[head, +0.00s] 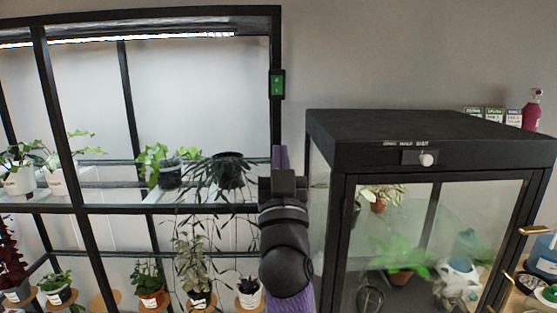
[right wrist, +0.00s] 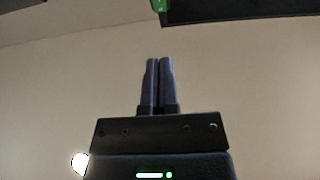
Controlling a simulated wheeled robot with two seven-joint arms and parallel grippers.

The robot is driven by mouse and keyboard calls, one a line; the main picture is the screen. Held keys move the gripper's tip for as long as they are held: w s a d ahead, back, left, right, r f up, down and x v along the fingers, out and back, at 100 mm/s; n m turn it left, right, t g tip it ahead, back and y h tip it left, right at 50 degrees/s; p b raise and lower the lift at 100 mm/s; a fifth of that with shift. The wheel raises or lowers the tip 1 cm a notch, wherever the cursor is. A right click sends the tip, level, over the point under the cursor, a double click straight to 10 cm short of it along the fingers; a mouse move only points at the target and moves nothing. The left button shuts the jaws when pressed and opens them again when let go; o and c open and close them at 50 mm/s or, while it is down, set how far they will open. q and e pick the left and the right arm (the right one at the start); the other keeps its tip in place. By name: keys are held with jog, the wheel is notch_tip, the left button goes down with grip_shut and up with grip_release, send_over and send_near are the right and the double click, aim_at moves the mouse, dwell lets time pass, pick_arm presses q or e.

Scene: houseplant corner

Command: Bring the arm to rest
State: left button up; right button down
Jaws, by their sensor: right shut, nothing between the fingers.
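My right gripper (right wrist: 159,85) shows in the right wrist view with its two purple fingers side by side, shut and empty. The wall fills most of that view behind it. In the head view my right arm stands upright at the middle, and the right gripper (head: 280,157) is at its top, just left of the glass cabinet and in front of the shelf rack's right post. My left gripper is not in view.
A black-framed glass cabinet (head: 430,128) with a knob (head: 426,160) and brass handle (head: 536,230) stands close on the right. A shelf rack (head: 180,209) with several potted plants is on the left. A green switch (head: 277,84) sits on its post. A pink bottle (head: 531,110) stands behind the cabinet.

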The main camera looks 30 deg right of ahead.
jog(key=shift+w+d+f, duration=0.1)
jog(key=shift+w+d, duration=0.05)
jog(key=shift+w, duration=0.05)
